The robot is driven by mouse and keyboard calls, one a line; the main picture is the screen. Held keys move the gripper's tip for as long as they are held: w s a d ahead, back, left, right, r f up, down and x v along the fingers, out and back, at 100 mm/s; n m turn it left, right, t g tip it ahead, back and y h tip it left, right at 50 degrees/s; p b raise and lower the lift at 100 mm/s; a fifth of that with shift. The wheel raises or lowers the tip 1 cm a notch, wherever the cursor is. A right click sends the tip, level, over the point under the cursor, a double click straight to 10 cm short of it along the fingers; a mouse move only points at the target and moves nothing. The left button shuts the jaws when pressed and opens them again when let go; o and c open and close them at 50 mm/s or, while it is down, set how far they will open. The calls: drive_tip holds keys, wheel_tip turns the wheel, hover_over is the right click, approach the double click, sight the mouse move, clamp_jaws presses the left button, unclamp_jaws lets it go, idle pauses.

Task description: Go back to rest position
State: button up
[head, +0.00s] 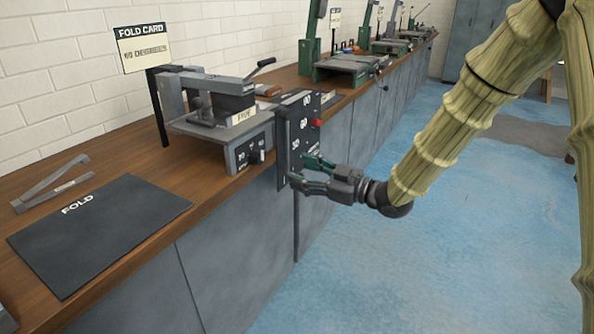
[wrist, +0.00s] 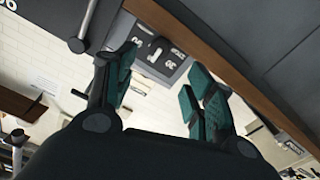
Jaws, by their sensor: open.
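My gripper (head: 312,172) is open and empty in the head view. It is in front of the bench, close to the dark numbered panel (head: 300,122) of the folding machine (head: 215,118). In the head view I cannot tell whether the fingertips touch the panel. In the wrist view, the open green-padded fingers of my gripper (wrist: 160,92) stand apart with nothing between them. A small dark numbered plate (wrist: 160,57) shows beyond the fingers there.
The wooden bench (head: 110,152) runs along the white wall, with a FOLD mat (head: 95,240) and a grey angled bracket (head: 55,185) at the near end. A FOLD CARD sign (head: 143,47) stands behind the machine. Green machines (head: 345,62) stand farther along. The blue floor (head: 430,260) is open.

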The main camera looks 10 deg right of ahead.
drive_tip(key=s+d+f+m+h, duration=0.1)
drive_tip(key=s+f+m+h, duration=0.15)
drive_tip(key=f, duration=0.65)
drive_tip(key=s+d+f+m+g+h, duration=0.1)
drive_tip(key=s+f+m+h, duration=0.15)
drive_tip(key=f, duration=0.65)
drive_tip(key=s+d+f+m+h, duration=0.2)
drive_tip(key=s+f+m, duration=0.1)
drive_tip(key=f, duration=0.6)
drive_tip(key=s+d+f+m+g+h, duration=0.2)
drive_tip(key=s+d+f+g+h, duration=0.1)
drive_tip(key=s+f, duration=0.7)
drive_tip(key=s+d+f+m+g+h, duration=0.2)
drive_tip(key=s+f+m+g, duration=0.1)
drive_tip(key=s+f, duration=0.65)
drive_tip(key=s+d+f+m+g+h+p, duration=0.1)
drive_tip(key=s+d+g, duration=0.1)
drive_tip(key=s, duration=0.7)
drive_tip(key=s+d+f+m+g+h, duration=0.1)
drive_tip(key=s+d+g+h, duration=0.1)
drive_tip(key=s, duration=0.6)
wheel_tip(320, 180, up, 23)
drive_tip(key=p, duration=2.3)
drive_tip(key=shift+r, duration=0.15)
drive_tip(key=shift+a, duration=0.1)
